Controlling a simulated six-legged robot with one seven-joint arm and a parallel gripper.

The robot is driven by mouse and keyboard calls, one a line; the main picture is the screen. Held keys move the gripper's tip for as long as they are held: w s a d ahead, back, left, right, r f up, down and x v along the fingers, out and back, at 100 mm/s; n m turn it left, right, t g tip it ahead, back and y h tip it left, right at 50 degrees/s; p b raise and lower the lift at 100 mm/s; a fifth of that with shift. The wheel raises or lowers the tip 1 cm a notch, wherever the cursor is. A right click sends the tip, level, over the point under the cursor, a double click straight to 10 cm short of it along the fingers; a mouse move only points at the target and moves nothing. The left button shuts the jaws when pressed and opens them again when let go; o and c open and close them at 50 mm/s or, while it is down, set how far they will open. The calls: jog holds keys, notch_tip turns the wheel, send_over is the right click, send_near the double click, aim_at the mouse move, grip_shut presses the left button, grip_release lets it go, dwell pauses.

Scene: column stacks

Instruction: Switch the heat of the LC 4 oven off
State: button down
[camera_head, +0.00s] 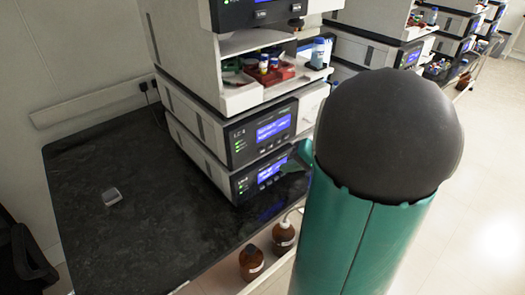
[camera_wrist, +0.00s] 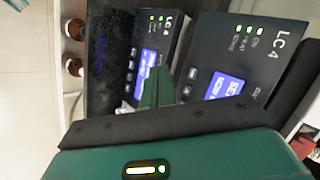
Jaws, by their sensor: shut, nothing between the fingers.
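The LC 4 oven (camera_head: 262,133) is the upper of two dark-fronted units at the bottom of the near stack. Its blue display and green lights are lit. In the wrist view its front panel (camera_wrist: 262,62) fills the right side, turned sideways, with "LC 4" readable and several green lights on. The lower unit (camera_head: 240,187) also has a lit display; its panel is at the left in the wrist view (camera_wrist: 135,62). My gripper (camera_head: 292,166) is shut and empty close to the fronts. In the wrist view its green fingers (camera_wrist: 158,88) overlap the lower unit's display edge; contact cannot be told.
Brown bottles (camera_head: 251,262) stand on a shelf below. A red tray (camera_head: 270,77) with vials sits above the oven. More stacks (camera_head: 385,50) stand behind.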

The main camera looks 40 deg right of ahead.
jog(key=w, duration=0.6)
jog(key=shift+w, duration=0.2)
jog(key=shift+w+a, duration=0.1)
jog(key=shift+w, duration=0.05)
dwell(1.7)
jog(key=shift+w, duration=0.3)
jog(key=shift+w, duration=0.4)
dwell(0.7)
jog(key=shift+s, duration=0.85)
jog(key=shift+s, duration=0.1)
jog(key=s, duration=0.4)
jog(key=shift+s, duration=0.4)
